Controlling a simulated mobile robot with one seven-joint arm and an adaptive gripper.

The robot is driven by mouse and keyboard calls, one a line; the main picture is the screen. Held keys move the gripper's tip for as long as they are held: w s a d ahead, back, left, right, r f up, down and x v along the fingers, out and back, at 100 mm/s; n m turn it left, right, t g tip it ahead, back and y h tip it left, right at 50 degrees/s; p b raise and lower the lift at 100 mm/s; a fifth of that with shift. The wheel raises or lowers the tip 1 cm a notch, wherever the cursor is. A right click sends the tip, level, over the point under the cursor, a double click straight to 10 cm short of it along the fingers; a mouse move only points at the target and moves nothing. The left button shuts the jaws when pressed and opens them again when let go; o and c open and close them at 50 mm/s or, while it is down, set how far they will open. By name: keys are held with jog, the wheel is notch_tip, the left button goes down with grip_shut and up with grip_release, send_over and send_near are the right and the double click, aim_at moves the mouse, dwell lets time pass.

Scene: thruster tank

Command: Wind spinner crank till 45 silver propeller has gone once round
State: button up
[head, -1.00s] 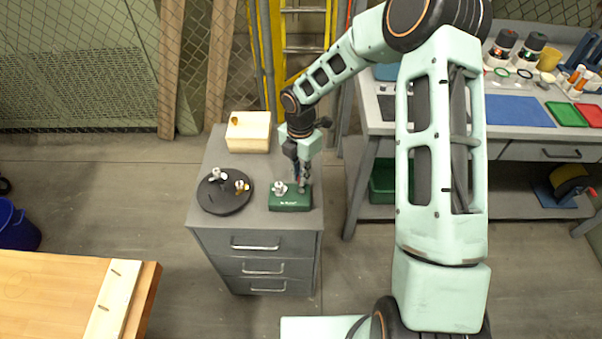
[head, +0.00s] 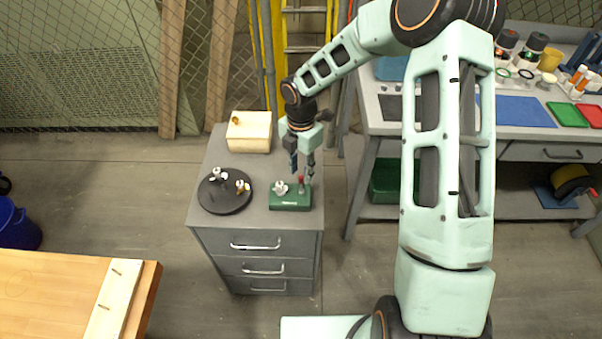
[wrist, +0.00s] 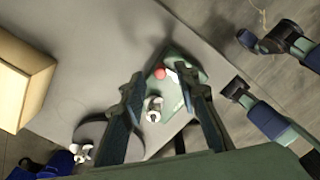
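The spinner is a green base (head: 290,205) on the grey cabinet top, with a silver propeller (head: 280,187) on its left and a red crank knob (head: 301,181) on its right. My gripper (head: 302,171) is just above the knob, fingers pointing down and apart, holding nothing. In the wrist view my gripper (wrist: 158,80) is open, with the red knob (wrist: 159,73) between the fingertips in the picture and the silver propeller (wrist: 153,109) below it. Whether a finger touches the knob cannot be told. The label on the green base (wrist: 178,97) is unreadable.
A round black plate (head: 225,202) left of the spinner carries a silver propeller (head: 216,174) and a brass one (head: 241,186). A pale wooden box (head: 249,132) stands behind on the cabinet top (head: 205,160). The workbench (head: 375,122) is to the right.

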notch_tip(320, 180, up, 10)
dwell(0.3)
jog(key=shift+f, duration=0.1)
